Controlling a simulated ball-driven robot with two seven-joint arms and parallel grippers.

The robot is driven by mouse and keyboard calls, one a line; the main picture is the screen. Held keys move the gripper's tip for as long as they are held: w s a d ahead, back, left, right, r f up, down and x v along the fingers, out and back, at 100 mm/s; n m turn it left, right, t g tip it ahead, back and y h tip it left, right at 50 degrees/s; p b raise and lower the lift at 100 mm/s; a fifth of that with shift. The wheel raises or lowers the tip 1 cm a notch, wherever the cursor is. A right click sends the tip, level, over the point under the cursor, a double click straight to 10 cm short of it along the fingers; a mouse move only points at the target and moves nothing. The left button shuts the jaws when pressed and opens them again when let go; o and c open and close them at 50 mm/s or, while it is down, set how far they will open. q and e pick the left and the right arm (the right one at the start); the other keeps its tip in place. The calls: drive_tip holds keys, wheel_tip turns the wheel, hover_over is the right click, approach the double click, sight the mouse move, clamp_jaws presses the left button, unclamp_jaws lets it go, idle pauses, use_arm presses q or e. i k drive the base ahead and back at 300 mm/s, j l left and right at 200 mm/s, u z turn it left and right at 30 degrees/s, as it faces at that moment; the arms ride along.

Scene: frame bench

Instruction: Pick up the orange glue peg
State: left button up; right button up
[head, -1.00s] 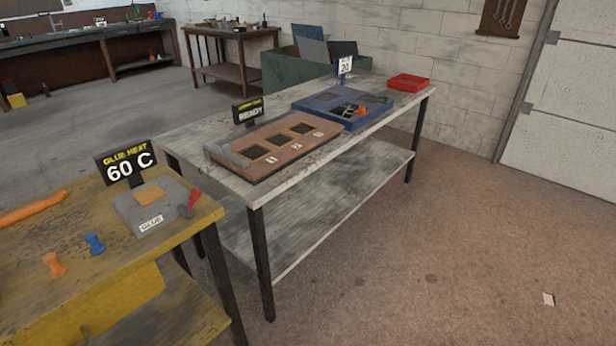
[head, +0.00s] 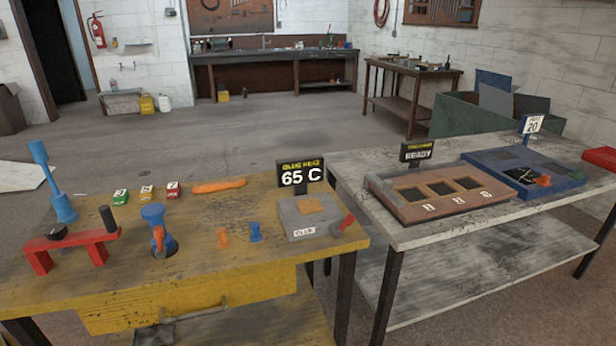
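A small orange peg (head: 224,237) stands upright on the yellow workbench (head: 120,275), left of a similar blue peg (head: 255,232). A grey glue heater (head: 298,222) with an orange pad on top, a "GLUE" label and a red lever stands to their right. Its sign (head: 300,174) reads "GLUE HEAT 65 C". Neither of my grippers shows in the head view.
A blue stand with an orange part (head: 155,228), a red bench-shaped fixture (head: 72,244), small coloured boxes (head: 145,192) and an orange roll (head: 219,186) share the yellow bench. A grey table (head: 440,237) at right holds a brown tray (head: 380,190) and a blue tray (head: 480,160).

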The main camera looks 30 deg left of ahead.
sight(223, 244)
drive_tip(key=u, duration=1.45)
